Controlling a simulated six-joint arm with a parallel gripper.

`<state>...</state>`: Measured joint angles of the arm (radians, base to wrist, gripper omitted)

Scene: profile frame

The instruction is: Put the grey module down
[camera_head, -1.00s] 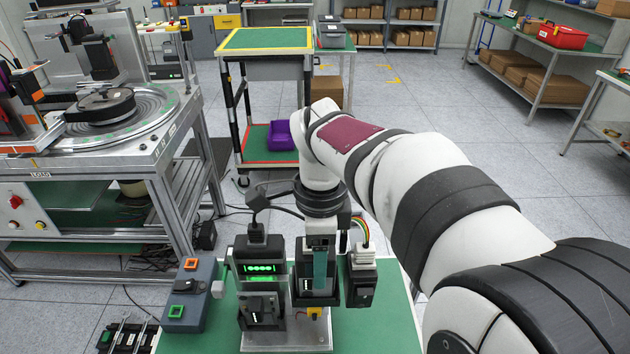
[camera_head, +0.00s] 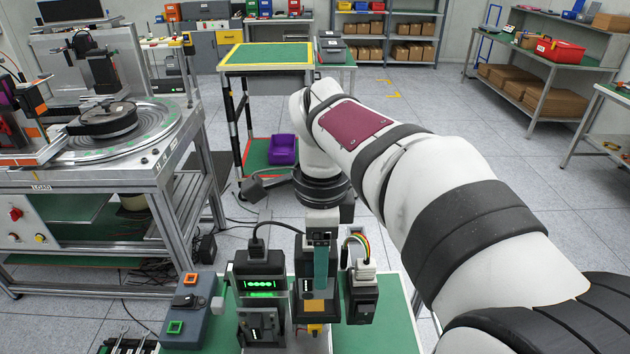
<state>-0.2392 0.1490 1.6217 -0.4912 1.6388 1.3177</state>
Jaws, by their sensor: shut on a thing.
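My gripper (camera_head: 320,250) points down over the green bench at the front, and looks shut on a slim piece with a teal face (camera_head: 321,268). I take this to be the grey module, though its grey sides are hard to make out. The piece hangs upright in front of a dark grey casing (camera_head: 330,297) on the profile frame; a tan patch shows on the casing below it. I cannot tell whether the piece touches the casing. The jaw tips are small and partly hidden.
A black unit with a lit green display (camera_head: 262,284) stands close on the left, with a cable on top. A dark connector block (camera_head: 362,297) with coloured wires is close on the right. A grey button box (camera_head: 191,312) stands at the left edge. Green bench (camera_head: 390,325) is bare at right.

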